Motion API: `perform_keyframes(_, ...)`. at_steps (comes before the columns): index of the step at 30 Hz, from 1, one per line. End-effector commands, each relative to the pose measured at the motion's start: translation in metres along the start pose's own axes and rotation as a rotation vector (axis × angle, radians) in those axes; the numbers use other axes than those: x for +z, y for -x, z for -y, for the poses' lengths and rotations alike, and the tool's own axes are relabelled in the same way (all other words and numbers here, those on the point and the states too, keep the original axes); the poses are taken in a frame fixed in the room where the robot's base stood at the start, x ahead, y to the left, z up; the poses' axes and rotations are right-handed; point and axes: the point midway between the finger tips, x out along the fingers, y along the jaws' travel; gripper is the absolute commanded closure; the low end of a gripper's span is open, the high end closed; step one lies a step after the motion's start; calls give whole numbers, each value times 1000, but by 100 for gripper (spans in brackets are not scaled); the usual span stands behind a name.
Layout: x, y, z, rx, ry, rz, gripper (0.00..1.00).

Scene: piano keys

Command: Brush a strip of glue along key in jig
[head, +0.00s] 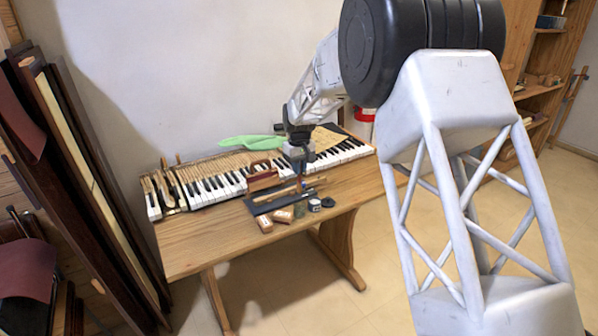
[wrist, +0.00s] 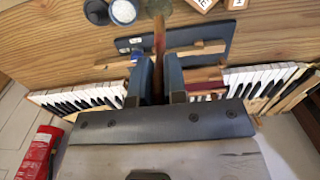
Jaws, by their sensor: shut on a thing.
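My gripper (head: 299,160) is above the work table, in front of the keyboard. In the wrist view its dark fingers (wrist: 158,75) are shut on a slim brown handle, which I take to be the glue brush (wrist: 159,38). The brush points down over a dark flat board (wrist: 212,38); the board also shows in the head view (head: 262,207). A pale wooden strip (wrist: 196,49), probably the key in its jig, lies across this board, partly hidden by the brush and fingers. The brush tip is too small to tell whether it touches anything or carries glue.
A piano keyboard (head: 216,190) lies along the table's back. A reddish-brown wooden block (head: 262,179) stands before it. A jar (head: 314,205), a round black piece (head: 328,203) and small wooden blocks (head: 284,214) stand near the front edge. The table's left front is bare.

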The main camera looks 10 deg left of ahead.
Motion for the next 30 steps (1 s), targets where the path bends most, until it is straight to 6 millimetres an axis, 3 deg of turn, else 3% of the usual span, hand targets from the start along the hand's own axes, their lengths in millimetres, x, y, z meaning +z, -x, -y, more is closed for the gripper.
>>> perform_keyframes(11,0,-1,-2,0,0,0,100)
perform_keyframes(24,0,-14,-62,0,-1,0,100)
perform_keyframes(30,-1,-16,-68,0,1,0,100)
